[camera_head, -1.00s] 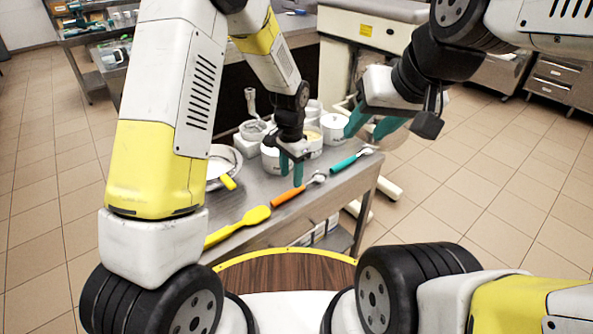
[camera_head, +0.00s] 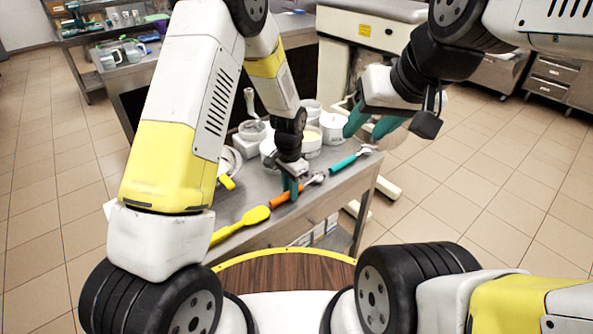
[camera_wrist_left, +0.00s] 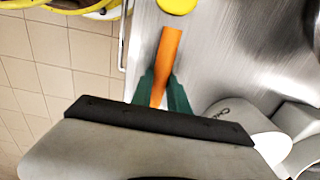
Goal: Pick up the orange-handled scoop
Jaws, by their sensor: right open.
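The orange-handled scoop (camera_head: 282,199) lies on the steel table, its orange handle pointing to the lower left and its metal end to the upper right. My left gripper (camera_head: 291,188) is low over the table, at the handle. In the left wrist view the orange handle (camera_wrist_left: 168,50) runs between the two green fingers (camera_wrist_left: 162,92), one on each side and very close. Whether they press on it I cannot tell. The metal end is hidden in that view. My right gripper (camera_head: 374,126) is open and empty, above the table's right end.
A yellow spatula (camera_head: 242,224) lies left of the orange scoop and a teal-handled scoop (camera_head: 344,163) lies right of it. White tubs (camera_head: 332,128) and a bowl stand behind along the table. The table's front edge is close to the tools.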

